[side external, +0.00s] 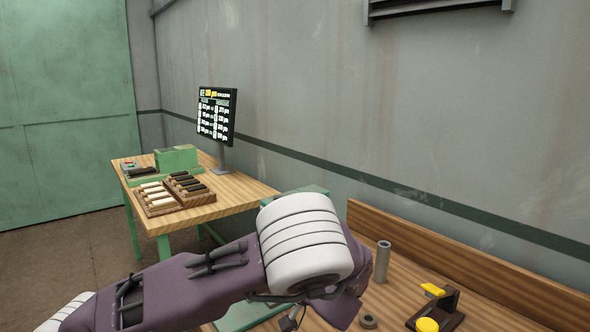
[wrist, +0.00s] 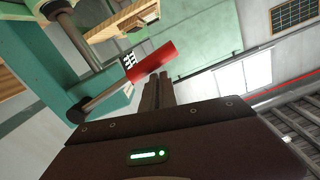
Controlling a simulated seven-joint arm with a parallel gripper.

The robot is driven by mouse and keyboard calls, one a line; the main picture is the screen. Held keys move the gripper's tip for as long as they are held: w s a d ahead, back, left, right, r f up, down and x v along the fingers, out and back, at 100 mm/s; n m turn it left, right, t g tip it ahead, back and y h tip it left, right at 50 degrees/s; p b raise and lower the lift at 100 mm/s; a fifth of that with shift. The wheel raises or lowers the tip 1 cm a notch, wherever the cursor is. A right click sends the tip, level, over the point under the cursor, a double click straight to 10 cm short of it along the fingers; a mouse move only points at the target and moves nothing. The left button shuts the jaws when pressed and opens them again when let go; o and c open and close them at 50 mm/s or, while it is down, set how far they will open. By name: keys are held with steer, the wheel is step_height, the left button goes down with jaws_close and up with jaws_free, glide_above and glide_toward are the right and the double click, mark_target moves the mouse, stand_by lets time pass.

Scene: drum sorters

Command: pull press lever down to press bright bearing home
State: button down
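In the wrist view, the press lever is a grey rod (wrist: 100,99) with a red handle (wrist: 152,62), joined to a green press frame (wrist: 98,85). The two dark fingers of my gripper (wrist: 158,80) are close together, with no clear gap between them. Their tips are right at the lower edge of the red handle; I cannot tell whether they touch it. The handle does not appear to be between the fingers. In the side external view, my arm hides the gripper, the lever and most of the press. I cannot make out the bright bearing at the press.
On the near bench (side external: 400,290) stand an upright grey cylinder (side external: 382,262), a small grey ring (side external: 368,321) and a dark brown holder with yellow parts (side external: 445,308). A further table holds wooden trays (side external: 160,205), a green block (side external: 176,158) and a screen (side external: 216,114).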

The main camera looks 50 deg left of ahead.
steer(key=shift+s+f, duration=0.15)
steer(key=shift+f, duration=0.2)
steer(key=d+r, duration=0.5)
steer(key=d, duration=0.5)
steer(key=s+a+f+m+g+h, duration=0.3)
steer(key=s+m+h, duration=0.2)
steer(key=s+h, duration=0.45)
steer(key=s+d+r+m+t+h, duration=0.5)
steer(key=s+d+m+t+h, duration=0.2)
steer(key=m, duration=0.3)
steer(key=shift+s+d+r+m+t+h, duration=0.35)
steer(key=shift+s+t+h, duration=0.2)
steer(key=shift+t, duration=0.25)
